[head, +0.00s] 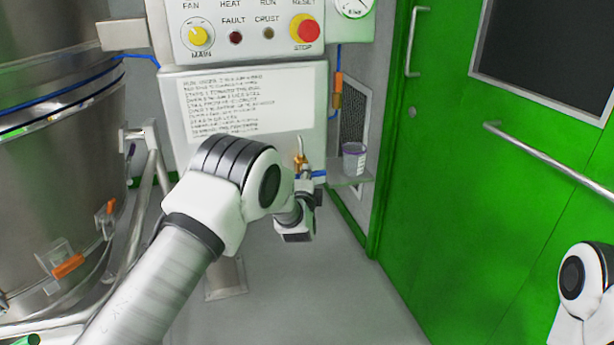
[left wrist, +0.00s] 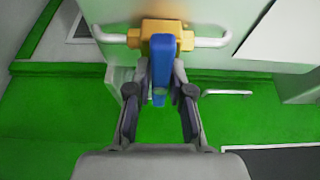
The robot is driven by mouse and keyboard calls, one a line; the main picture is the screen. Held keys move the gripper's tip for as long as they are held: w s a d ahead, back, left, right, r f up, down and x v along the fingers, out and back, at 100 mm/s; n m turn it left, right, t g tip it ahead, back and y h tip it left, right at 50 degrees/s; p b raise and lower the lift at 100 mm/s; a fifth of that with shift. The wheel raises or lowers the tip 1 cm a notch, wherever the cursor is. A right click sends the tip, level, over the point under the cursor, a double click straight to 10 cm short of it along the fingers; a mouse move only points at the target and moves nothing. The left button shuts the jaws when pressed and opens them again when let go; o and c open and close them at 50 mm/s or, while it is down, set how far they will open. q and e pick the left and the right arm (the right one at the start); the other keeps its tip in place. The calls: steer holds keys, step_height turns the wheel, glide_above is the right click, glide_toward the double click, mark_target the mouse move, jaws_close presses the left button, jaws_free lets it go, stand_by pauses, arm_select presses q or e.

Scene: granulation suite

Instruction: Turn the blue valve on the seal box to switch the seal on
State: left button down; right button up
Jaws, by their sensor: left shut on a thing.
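The blue valve handle (left wrist: 159,62) sits on a brass valve body (left wrist: 163,27) in the left wrist view, with a white pipe on either side. In the head view the brass body (head: 300,162) shows at the lower right of the pale box with the printed notice (head: 318,90), and a bit of blue handle (head: 319,173) shows beside it. My left gripper (left wrist: 161,75) is shut on the blue handle, one finger on each side. In the head view my left arm partly hides this spot. My right gripper is out of view.
A control panel (head: 250,18) with a red stop button is above the box. A small cup (head: 354,158) stands on a shelf right of the valve. A steel vessel (head: 50,190) is at left, a green door (head: 460,160) at right. The grey floor between is clear.

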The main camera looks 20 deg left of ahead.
arm_select(q)
steer(key=shift+f+n, duration=0.1)
steer(key=shift+n, duration=0.2)
steer(key=shift+f+n+t+b, duration=0.1)
steer(key=shift+n+t+b, duration=0.5)
steer(key=shift+n+b, duration=0.45)
steer(key=n+y+b, duration=0.1)
steer(key=n, duration=0.2)
steer(key=n+t+y+b, duration=0.1)
steer(key=n, duration=0.2)
steer(key=shift+n, duration=0.25)
steer(key=n+y+b, duration=0.1)
steer(key=n, duration=0.2)
steer(key=n+y+b, duration=0.1)
steer(key=n+y, duration=0.1)
steer(key=n, duration=0.1)
steer(key=n+y+b, duration=0.1)
steer(key=n+y, duration=0.1)
steer(key=n, duration=0.1)
steer(key=n+g+y+b, duration=0.1)
steer(key=n, duration=0.3)
steer(key=shift+y, duration=0.4)
steer(key=c, duration=1)
jaws_free()
steer(key=shift+c, duration=0.2)
